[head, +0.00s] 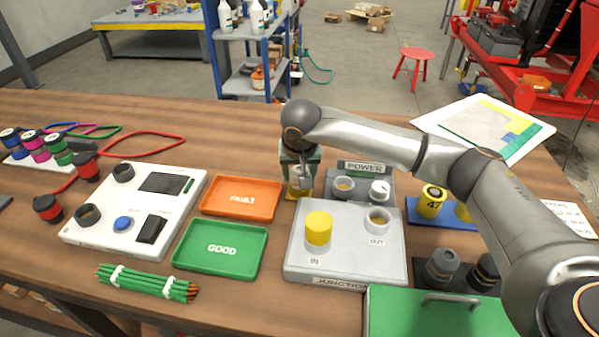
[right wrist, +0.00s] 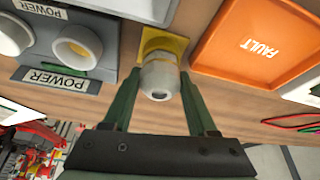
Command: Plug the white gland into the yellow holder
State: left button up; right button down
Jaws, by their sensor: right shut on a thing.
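The white gland (right wrist: 160,76) is between the two fingers of my right gripper (right wrist: 159,90) in the right wrist view. The gripper is shut on it. The gland's far end lines up with the yellow holder (right wrist: 174,44), a square yellow piece on the wooden table. The end of the gland overlaps the holder in this view, and I cannot tell how deep it sits. In the head view my right gripper (head: 300,178) points down over the yellow holder (head: 293,191), beside the orange tray, and mostly hides it. My left gripper is not in view.
The orange FAULT tray (head: 240,198) lies left of the holder. The grey POWER box (head: 362,170) stands close on its right. The JUNCTION box (head: 345,262) with a yellow cap (head: 318,228) is in front. A green GOOD tray (head: 221,249) is front left.

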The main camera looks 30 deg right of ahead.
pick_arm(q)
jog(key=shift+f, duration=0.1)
pick_arm(e)
jog(key=shift+f, duration=0.15)
jog(key=shift+c, duration=0.6)
grip_release()
jog(key=shift+v, duration=0.85)
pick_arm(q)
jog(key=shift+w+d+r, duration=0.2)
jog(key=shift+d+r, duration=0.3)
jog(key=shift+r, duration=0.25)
pick_arm(e)
jog(key=v, duration=1.1)
pick_arm(q)
jog(key=shift+p, duration=0.3)
